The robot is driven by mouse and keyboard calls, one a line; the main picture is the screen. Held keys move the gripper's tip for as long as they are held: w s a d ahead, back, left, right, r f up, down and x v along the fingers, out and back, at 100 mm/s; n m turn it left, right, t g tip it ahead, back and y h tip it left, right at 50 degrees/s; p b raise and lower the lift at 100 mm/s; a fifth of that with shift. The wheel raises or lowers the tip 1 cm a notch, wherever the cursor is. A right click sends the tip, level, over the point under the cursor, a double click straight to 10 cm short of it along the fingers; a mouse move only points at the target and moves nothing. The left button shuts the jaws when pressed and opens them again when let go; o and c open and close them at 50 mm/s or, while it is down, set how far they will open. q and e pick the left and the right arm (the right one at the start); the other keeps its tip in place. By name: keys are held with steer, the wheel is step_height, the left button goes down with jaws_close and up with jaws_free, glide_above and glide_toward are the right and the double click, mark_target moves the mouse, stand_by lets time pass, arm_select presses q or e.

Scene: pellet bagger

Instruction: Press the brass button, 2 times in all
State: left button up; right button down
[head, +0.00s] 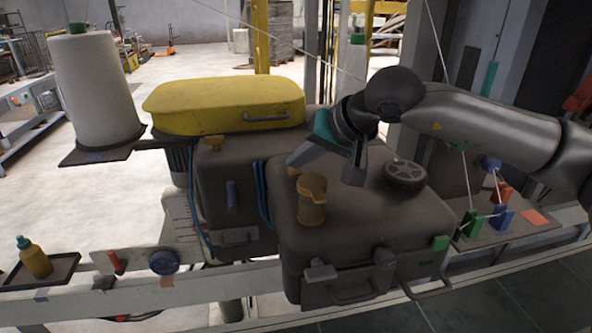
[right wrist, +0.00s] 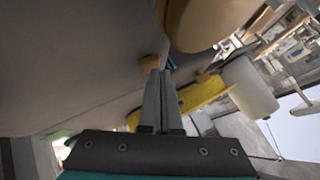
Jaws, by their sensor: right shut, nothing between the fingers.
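In the head view my right gripper (head: 292,161) reaches in over the dark machine housing, its fingertips pointing left and down. In the right wrist view its two fingers (right wrist: 160,74) lie together and hold nothing. A small brass button (head: 295,172) sits on the housing top just below the fingertips, partly hidden. In the right wrist view the brass button (right wrist: 150,64) shows right at the fingertips; I cannot tell whether they touch it. A taller brass fitting (head: 312,203) stands close in front of the button. My left gripper is not in view.
A black wheel (head: 405,174) lies on the housing to the right. Blue and green blocks with cords (head: 490,215) stand at the far right.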

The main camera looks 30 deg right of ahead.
mark_target(300, 173)
steer(key=shift+f, duration=0.25)
steer(key=shift+r+p, duration=0.4)
steer(key=shift+r, duration=0.6)
steer(key=shift+r, duration=0.1)
step_height(300, 173, up, 6)
steer(key=p, duration=0.3)
steer(key=shift+p, duration=0.3)
stand_by(0.5)
